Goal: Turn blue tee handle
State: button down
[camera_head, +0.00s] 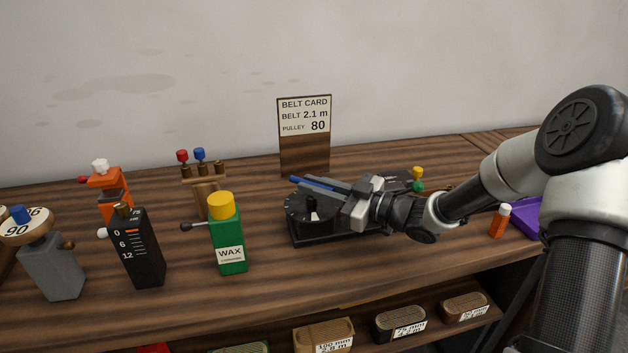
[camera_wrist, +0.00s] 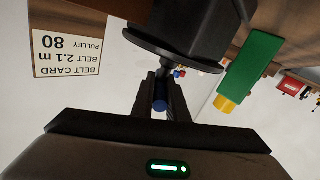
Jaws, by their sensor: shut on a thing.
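The blue tee handle (camera_head: 296,180) shows as a short blue bar end at the left tip of my gripper (camera_head: 314,186) in the head view. It sits above a black device with a dark round dial (camera_head: 305,211). In the wrist view, the blue handle (camera_wrist: 160,105) lies between the two dark fingers of my gripper (camera_wrist: 160,92), which are shut on it. The fingers reach in from the right, roughly level. My gripper and wrist hide much of the device and most of the handle.
A belt card (camera_head: 304,118) reading 2.1 m and pulley 80 stands behind. A black gauge box (camera_head: 139,250) stands farther left. An orange bottle (camera_head: 499,222) is at right. Labelled blocks lie on a lower shelf.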

aim_at(313, 183)
jog(key=shift+r+g, duration=0.1)
jog(key=shift+g, duration=0.2)
jog(key=c, duration=1.7)
grip_release()
jog(key=shift+a, duration=0.1)
jog(key=shift+c, duration=0.2)
notch_tip(313, 183, up, 10)
jog(key=shift+p, duration=1.15)
jog(key=shift+w, duration=0.1)
